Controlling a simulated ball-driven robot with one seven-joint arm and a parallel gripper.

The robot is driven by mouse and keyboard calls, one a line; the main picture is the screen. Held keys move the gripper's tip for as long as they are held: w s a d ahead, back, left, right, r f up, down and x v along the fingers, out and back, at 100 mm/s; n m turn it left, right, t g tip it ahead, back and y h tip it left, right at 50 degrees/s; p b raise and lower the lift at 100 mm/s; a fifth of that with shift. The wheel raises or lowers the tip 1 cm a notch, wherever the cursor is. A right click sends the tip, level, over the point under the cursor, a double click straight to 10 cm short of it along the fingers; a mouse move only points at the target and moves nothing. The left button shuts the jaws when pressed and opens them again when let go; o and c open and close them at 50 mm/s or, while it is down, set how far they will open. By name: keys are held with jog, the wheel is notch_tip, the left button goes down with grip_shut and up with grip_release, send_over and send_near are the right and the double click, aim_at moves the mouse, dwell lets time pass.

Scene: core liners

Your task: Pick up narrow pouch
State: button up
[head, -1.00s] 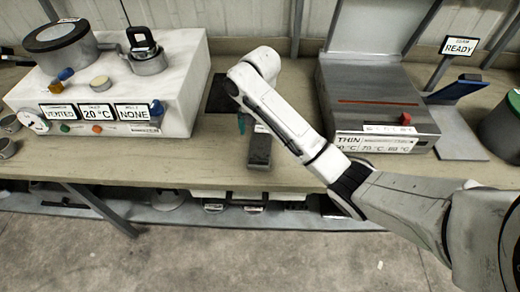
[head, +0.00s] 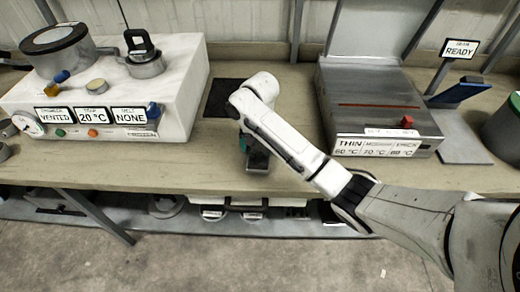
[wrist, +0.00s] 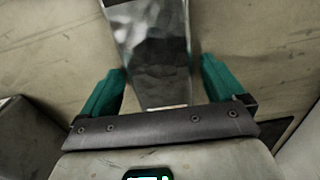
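The narrow pouch (head: 257,162) lies on the bench in front of my arm in the head view, partly hidden by the arm. In the wrist view the pouch (wrist: 155,50) is a shiny dark grey strip with a pale lower edge, running away from my gripper. My gripper (wrist: 164,72) has two teal fingers, spread apart, one on each side of the pouch's near end. Gaps show between the fingers and the pouch. In the head view only a bit of teal on my gripper (head: 243,140) shows beside the arm.
A white vacuum unit (head: 170,110) with a dark round pot stands at the left. A grey sealer (head: 375,95) with a red knob stands at the right, beside a ready sign (head: 459,48). A dark mat (head: 222,98) lies behind my arm. The bench's front edge is close to the pouch.

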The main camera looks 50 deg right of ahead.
jog(key=c, duration=1)
jog(key=shift+r, duration=0.15)
